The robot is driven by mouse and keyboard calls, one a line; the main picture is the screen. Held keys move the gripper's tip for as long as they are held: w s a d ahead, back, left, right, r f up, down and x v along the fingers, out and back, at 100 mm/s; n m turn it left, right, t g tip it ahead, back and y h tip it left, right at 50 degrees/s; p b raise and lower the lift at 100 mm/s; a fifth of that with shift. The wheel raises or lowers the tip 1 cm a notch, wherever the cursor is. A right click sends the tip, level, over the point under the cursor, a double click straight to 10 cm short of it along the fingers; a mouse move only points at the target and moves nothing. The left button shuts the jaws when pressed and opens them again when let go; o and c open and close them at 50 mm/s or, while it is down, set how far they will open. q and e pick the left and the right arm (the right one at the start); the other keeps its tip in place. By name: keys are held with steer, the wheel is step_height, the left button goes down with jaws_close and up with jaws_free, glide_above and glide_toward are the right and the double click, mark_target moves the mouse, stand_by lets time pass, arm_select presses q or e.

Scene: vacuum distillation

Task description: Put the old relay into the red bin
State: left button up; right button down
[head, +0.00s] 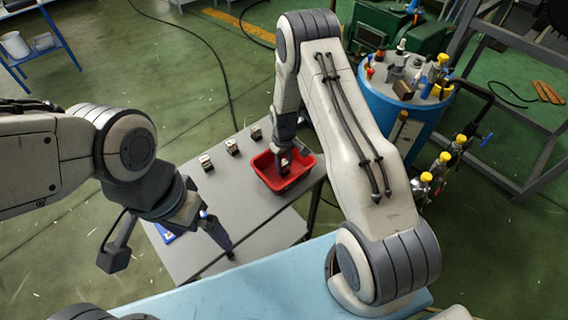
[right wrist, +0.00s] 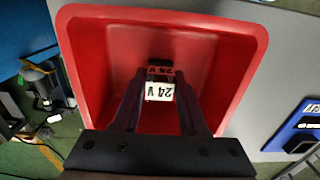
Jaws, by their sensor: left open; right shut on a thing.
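The red bin (head: 266,174) stands on the grey table, and its inside fills much of the right wrist view (right wrist: 95,60). My right gripper (head: 285,168) points down into the bin. It is shut on a small dark relay (right wrist: 160,92) with a white "24 V" label, seen between the fingers in the right wrist view. A second, darker "24 V" marking shows just beyond it. I cannot tell whether the relay touches the bin floor. My left gripper (head: 229,251) is open and empty over the table's front part.
Three small relay-like blocks, a left one (head: 206,162), a middle one (head: 232,147) and a right one (head: 256,132), stand in a row left of the bin on the grey table (head: 230,190). A blue item (head: 167,233) lies near its left edge. A blue drum (head: 395,115) stands behind right.

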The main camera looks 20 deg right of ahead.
steer(key=shift+f, duration=0.1)
steer(key=shift+f, duration=0.15)
steer(key=shift+c, duration=2.2)
jaws_free()
steer(key=shift+r, duration=0.2)
